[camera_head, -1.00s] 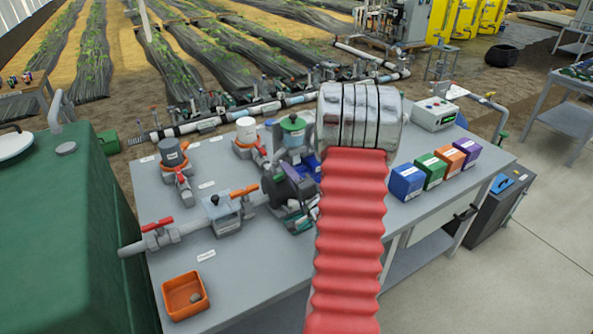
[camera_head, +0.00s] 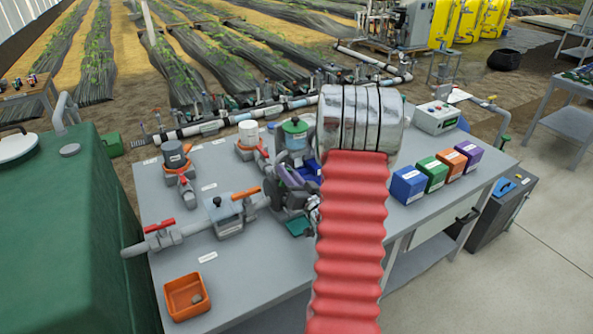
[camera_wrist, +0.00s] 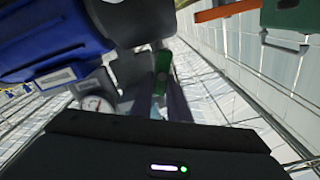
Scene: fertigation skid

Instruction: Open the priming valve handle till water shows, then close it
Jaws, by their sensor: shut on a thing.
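In the wrist view my gripper (camera_wrist: 163,95) is shut on a narrow green piece (camera_wrist: 162,62), which I take for the priming valve handle. The dark gripper housing fills the bottom of that view and hides the lower part of the hold. In the head view my red sleeve and silver wrist cover the right side of the pump area, so the grip is mostly hidden there. A clear strainer bowl with bluish contents (camera_head: 294,142) and a green lid (camera_head: 294,125) stands just left of my wrist. I cannot tell whether water shows at the valve.
The grey bench holds a valve with an orange handle (camera_head: 246,193), a red-handled valve (camera_head: 160,227) and an orange tray (camera_head: 187,297). Several coloured boxes (camera_head: 432,173) and a control box (camera_head: 437,117) stand right of my arm. A pressure gauge (camera_wrist: 92,105) is close by in the wrist view.

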